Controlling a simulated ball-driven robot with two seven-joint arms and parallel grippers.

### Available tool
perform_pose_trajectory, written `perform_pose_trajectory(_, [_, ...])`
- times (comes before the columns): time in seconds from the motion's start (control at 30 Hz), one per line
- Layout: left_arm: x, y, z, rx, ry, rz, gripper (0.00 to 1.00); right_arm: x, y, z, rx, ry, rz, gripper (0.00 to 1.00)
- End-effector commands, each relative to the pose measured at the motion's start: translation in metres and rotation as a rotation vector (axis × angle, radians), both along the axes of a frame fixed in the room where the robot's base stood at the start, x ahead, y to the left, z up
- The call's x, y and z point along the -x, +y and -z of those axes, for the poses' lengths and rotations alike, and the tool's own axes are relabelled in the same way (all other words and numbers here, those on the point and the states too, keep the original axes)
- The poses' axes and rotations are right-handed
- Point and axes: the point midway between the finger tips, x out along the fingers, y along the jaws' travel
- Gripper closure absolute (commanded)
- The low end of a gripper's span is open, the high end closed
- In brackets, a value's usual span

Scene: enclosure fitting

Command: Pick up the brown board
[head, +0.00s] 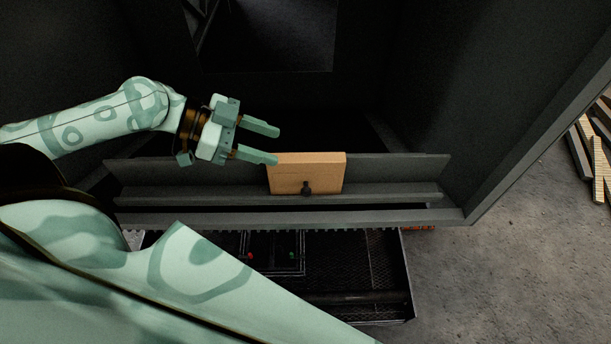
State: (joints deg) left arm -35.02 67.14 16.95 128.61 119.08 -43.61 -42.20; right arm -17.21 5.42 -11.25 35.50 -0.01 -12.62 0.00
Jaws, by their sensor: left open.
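The brown board (325,176) is a small tan rectangular piece with a dark knob low on its front face. It stands upright at the dark rail inside the enclosure, near the middle of the head view. My left gripper (278,144) reaches in from the left with its two fingers pointing right. It is open and empty. Its lower fingertip is close to the board's upper left corner; I cannot tell whether it touches. The upper finger is above and left of the board. My right gripper is not in view.
A dark enclosure (465,110) surrounds the board, with a long ledge (390,193) running left and right. Below its front edge is a black mesh tray (350,270). Wood planks (597,150) lie on the concrete floor (520,270) at the right.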

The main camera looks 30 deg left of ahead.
Motion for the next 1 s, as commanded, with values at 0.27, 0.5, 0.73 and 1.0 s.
perform_pose_trajectory(0.27, [-0.010, -0.016, 0.011, 0.001, -0.001, -0.001, 0.51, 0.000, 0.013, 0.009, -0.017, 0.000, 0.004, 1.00])
perform_pose_trajectory(0.5, [-0.020, -0.031, 0.022, 0.005, -0.005, -0.003, 0.51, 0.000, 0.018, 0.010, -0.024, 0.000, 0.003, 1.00])
perform_pose_trajectory(0.73, [-0.032, -0.050, 0.036, 0.003, -0.003, -0.003, 0.51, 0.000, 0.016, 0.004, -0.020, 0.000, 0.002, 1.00])
perform_pose_trajectory(1.0, [-0.033, -0.053, 0.040, 0.000, 0.000, -0.002, 0.51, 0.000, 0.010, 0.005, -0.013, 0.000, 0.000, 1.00])
